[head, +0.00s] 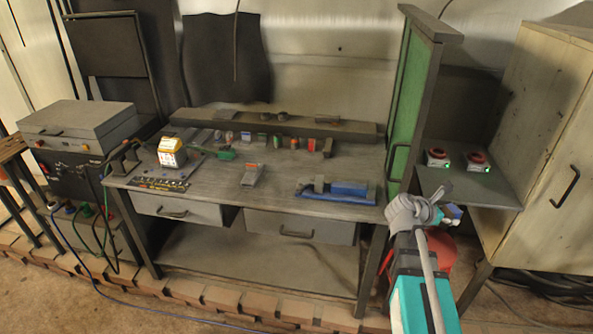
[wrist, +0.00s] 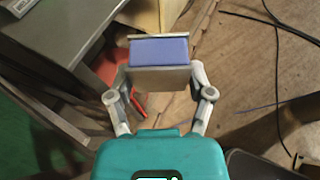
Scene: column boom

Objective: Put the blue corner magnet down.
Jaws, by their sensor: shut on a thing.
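The blue corner magnet (wrist: 160,51) is a blue block between pale metal plates, held between the fingers of my gripper (wrist: 160,78) in the wrist view. My gripper is shut on it. In the head view my gripper (head: 440,205) is at the right, in front of the small grey side table, and a bit of the blue magnet (head: 453,211) shows at its tip. The magnet is in the air, apart from any surface as far as I can tell. The fingers partly hide it in the head view.
The workbench (head: 225,185) carries a blue vise (head: 348,189), a yellow-topped device (head: 171,152) and several small items. The side table (head: 480,190) holds two red-topped devices (head: 476,161) at its back; its front is clear. A green screen (head: 399,110) and a wooden cabinet (head: 540,130) flank it.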

